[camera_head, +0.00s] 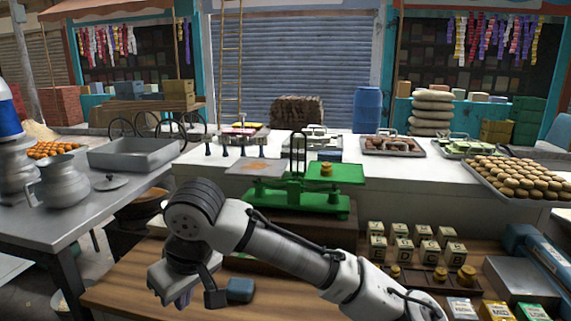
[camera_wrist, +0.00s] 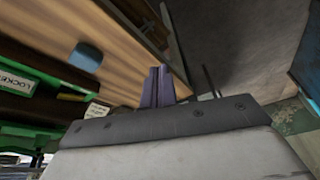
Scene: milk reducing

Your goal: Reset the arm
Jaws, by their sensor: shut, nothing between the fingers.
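My arm reaches from the lower right of the head view and bends down at a dark joint. My gripper (camera_head: 178,292) hangs low at the left end of the wooden counter (camera_head: 115,295). In the wrist view, the purple-grey fingers of my gripper (camera_wrist: 158,85) are together, with nothing between them. A small blue block (camera_head: 240,289) is to the right of my gripper, and it also shows in the wrist view (camera_wrist: 87,56). Whether the gripper touches the counter, I cannot tell.
A green balance scale (camera_head: 295,195) stands behind my arm. Several lettered blocks (camera_head: 403,250) and brass weights (camera_head: 467,275) sit on the right. A metal table (camera_head: 75,210) with a pitcher (camera_head: 60,182) and a tray (camera_head: 133,155) is on the left. Pastries (camera_head: 512,178) fill a tray at the far right.

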